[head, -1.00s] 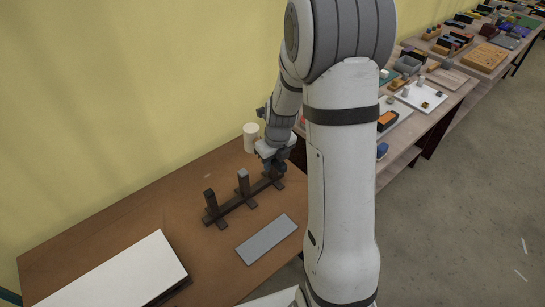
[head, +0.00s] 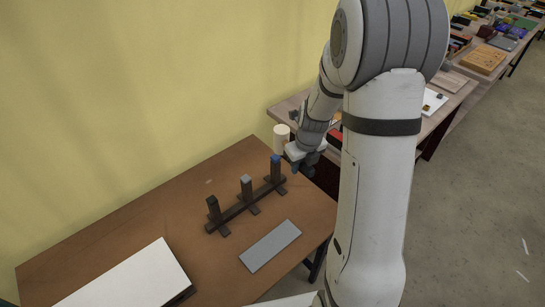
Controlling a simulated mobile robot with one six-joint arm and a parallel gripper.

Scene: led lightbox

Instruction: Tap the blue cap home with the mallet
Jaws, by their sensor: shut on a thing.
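A dark rack (head: 234,210) with three upright posts stands on the brown table. The blue cap (head: 276,158) is on top of the right post; how far down it sits I cannot tell. My gripper (head: 297,165) is just right of that post, apart from it, and shut on the mallet. The mallet's pale cylindrical head (head: 281,138) shows left of the gripper, above and behind the blue cap in the picture. The handle is hidden by the gripper.
The middle post has a grey top (head: 246,180); the left post has a dark top (head: 212,200). A grey plate (head: 270,246) lies in front of the rack. A white panel (head: 130,280) is at the near left. Cluttered side tables stand behind on the right.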

